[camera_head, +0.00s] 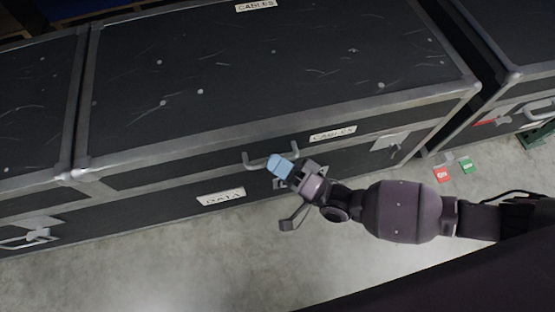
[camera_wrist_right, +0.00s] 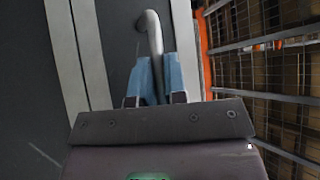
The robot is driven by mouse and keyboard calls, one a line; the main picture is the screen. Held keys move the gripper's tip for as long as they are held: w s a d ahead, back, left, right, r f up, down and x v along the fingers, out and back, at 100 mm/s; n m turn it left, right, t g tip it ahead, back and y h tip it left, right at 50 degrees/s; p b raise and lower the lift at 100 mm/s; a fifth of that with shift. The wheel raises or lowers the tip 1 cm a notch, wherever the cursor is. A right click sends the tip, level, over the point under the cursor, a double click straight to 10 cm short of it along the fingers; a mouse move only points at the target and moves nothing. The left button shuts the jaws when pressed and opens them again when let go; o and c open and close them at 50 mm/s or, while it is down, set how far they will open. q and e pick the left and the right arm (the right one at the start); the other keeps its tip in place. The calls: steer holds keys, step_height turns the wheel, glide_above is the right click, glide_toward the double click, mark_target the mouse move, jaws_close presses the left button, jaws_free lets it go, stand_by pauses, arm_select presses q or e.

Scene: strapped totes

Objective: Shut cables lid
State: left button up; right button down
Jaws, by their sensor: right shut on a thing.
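The cables case, a dark trunk with grey metal edging, fills the middle of the head view. Its lid (camera_head: 270,70) lies flat and level with the rim, with a CABLES label (camera_head: 333,133) on the front. A grey bar handle (camera_head: 255,160) sits on the front face. My right gripper (camera_head: 281,167) is at the right end of this handle, its blue fingers shut on it. In the right wrist view the blue fingers (camera_wrist_right: 154,78) close around the pale curved handle (camera_wrist_right: 151,35). My left gripper is not in view.
A DATA label (camera_head: 221,197) is lower on the front. Similar cases stand close on the left (camera_head: 35,100) and right (camera_head: 520,35).

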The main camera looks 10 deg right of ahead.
steer(key=shift+w+d+f, duration=0.1)
steer(key=shift+f, duration=0.35)
steer(key=c, duration=1.5)
jaws_free()
steer(key=shift+o, duration=0.3)
steer(key=shift+w+f, duration=0.1)
steer(key=shift+f, duration=0.1)
steer(key=shift+s, duration=0.25)
steer(key=p+v, duration=0.1)
steer(key=v, duration=0.9)
steer(key=shift+s+d+r, duration=0.15)
steer(key=shift+d+r, duration=0.05)
